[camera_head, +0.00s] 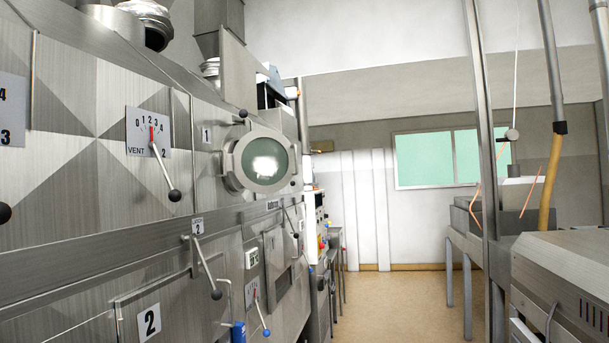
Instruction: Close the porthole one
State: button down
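The porthole (264,160) is a round metal ring with greenish glass and a bright reflection, on the upper part of the steel hood front. A label "1" (207,135) is just left of it. The ring looks nearly round while the hood front is steeply foreshortened, so it appears swung out at an angle from the panel. The opening behind it is hidden. A small lever with a dark ball knob (243,113) sits above the porthole. My gripper is not in view.
The hood front (80,190) fills the left side. A vent lever (174,195) and a lower lever (215,294) stick out. Clear floor (410,300) runs down the middle. A metal machine (570,275) and posts (482,130) stand on the right.

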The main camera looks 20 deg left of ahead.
aim_at(264, 161)
jog(key=u, duration=0.05)
jog(key=i, duration=1.95)
jog(key=u, duration=0.05)
